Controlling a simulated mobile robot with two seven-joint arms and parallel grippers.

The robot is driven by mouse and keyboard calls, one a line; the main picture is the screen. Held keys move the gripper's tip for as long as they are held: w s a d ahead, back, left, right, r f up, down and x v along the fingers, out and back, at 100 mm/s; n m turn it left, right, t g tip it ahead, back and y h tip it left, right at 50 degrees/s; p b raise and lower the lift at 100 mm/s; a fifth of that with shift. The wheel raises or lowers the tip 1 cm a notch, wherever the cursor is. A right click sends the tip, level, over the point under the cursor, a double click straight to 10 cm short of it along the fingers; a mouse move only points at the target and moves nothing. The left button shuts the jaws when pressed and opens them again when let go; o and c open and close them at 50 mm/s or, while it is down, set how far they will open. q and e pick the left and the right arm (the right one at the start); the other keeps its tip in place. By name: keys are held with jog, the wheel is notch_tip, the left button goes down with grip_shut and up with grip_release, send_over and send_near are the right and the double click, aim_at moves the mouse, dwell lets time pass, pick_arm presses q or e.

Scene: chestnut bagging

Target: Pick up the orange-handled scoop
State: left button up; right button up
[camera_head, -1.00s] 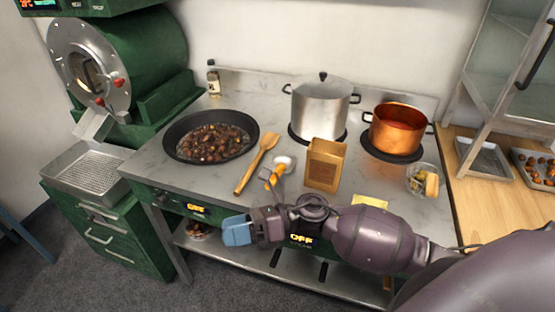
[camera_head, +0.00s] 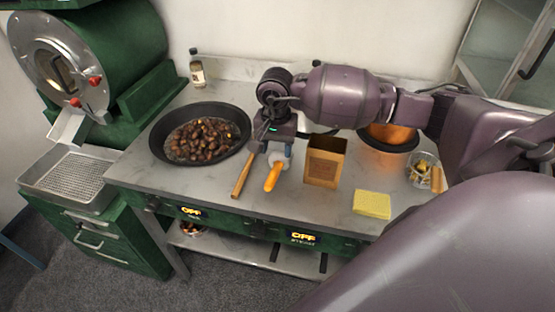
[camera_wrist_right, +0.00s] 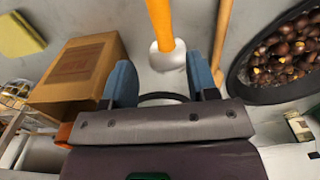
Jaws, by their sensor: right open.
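The orange-handled scoop lies on the counter, its orange handle (camera_head: 273,177) pointing toward the front edge in the head view. My right gripper (camera_head: 276,150) is over the scoop's head end, which it partly hides. In the right wrist view the orange handle (camera_wrist_right: 159,18) and white scoop head (camera_wrist_right: 168,56) show between the open blue fingers of my right gripper (camera_wrist_right: 162,82). I see a gap on both sides of the scoop. My left gripper is not in view.
A wooden spoon (camera_head: 241,178) lies just left of the scoop. A cardboard box (camera_head: 324,163) stands to its right, with a yellow pad (camera_head: 372,204) beyond. A black pan of chestnuts (camera_head: 157,151) is at left. A copper pot (camera_head: 391,133) is partly behind my arm.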

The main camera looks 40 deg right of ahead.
aim_at(275, 169)
jog(key=shift+w+a+f+p, duration=0.1)
jog(key=shift+f+p, duration=0.05)
jog(key=shift+f, duration=1.95)
jog(key=shift+w+a+f+p, duration=0.1)
jog(key=shift+f+p, duration=0.05)
jog(key=shift+f, duration=1.95)
jog(key=shift+c, duration=0.4)
jog(key=shift+d, duration=0.1)
grip_shut()
